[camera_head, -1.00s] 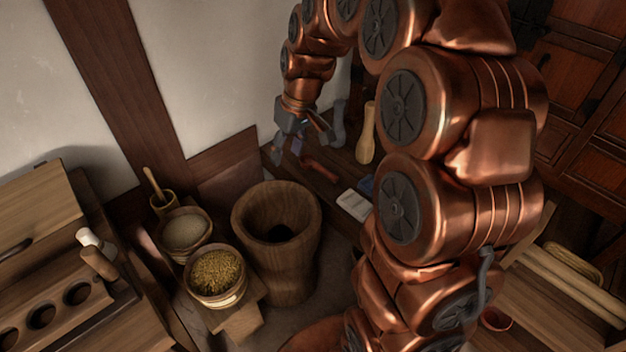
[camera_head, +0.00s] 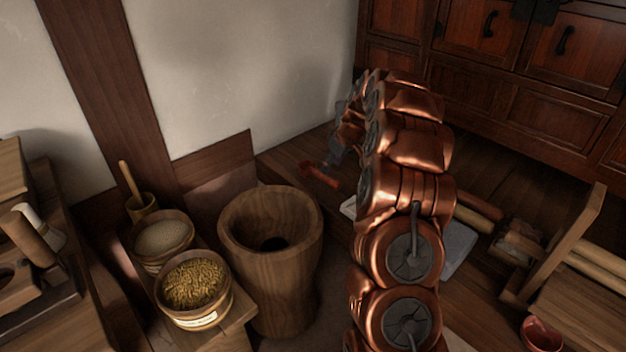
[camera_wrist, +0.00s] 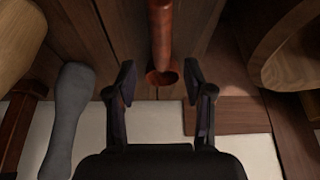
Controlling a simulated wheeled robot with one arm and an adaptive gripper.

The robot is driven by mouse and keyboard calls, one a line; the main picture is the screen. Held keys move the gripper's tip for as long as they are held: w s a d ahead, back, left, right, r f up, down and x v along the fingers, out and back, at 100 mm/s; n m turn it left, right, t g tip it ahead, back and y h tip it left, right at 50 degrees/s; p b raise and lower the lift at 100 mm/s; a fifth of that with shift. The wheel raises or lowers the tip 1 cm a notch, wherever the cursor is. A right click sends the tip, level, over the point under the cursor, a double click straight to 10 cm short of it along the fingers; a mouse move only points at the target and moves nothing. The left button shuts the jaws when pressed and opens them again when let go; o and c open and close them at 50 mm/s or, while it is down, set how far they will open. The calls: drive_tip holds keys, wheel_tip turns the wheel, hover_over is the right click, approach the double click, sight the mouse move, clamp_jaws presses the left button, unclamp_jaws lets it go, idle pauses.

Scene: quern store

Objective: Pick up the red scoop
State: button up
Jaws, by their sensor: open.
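The red scoop (camera_head: 320,176) lies on the dark wooden floor by the wall, right of the big wooden mortar, in the head view. In the wrist view the red scoop (camera_wrist: 161,40) runs down from the top edge, its wider end between the fingertips. My gripper (camera_wrist: 158,84) is open, with one finger on each side of that end and a gap showing on both sides. In the head view my gripper (camera_head: 337,150) is close by the scoop, partly hidden by my arm. Whether the fingers are down at the scoop's height is unclear.
The wooden mortar (camera_head: 270,225) stands left of the scoop, its rim (camera_wrist: 268,60) at the wrist view's right. A grey rounded tool (camera_wrist: 68,120) and a pale wooden piece (camera_wrist: 15,40) are at its left. Grain tubs (camera_head: 195,318) stand left; a red bowl (camera_head: 541,335) lies right.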

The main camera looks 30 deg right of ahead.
sight(324, 176)
drive_tip(key=b+x, duration=0.3)
drive_tip(key=x, duration=0.4)
drive_tip(key=shift+w+a+f, duration=0.1)
drive_tip(key=shift+w+a, duration=0.05)
clamp_jaws()
idle(0.3)
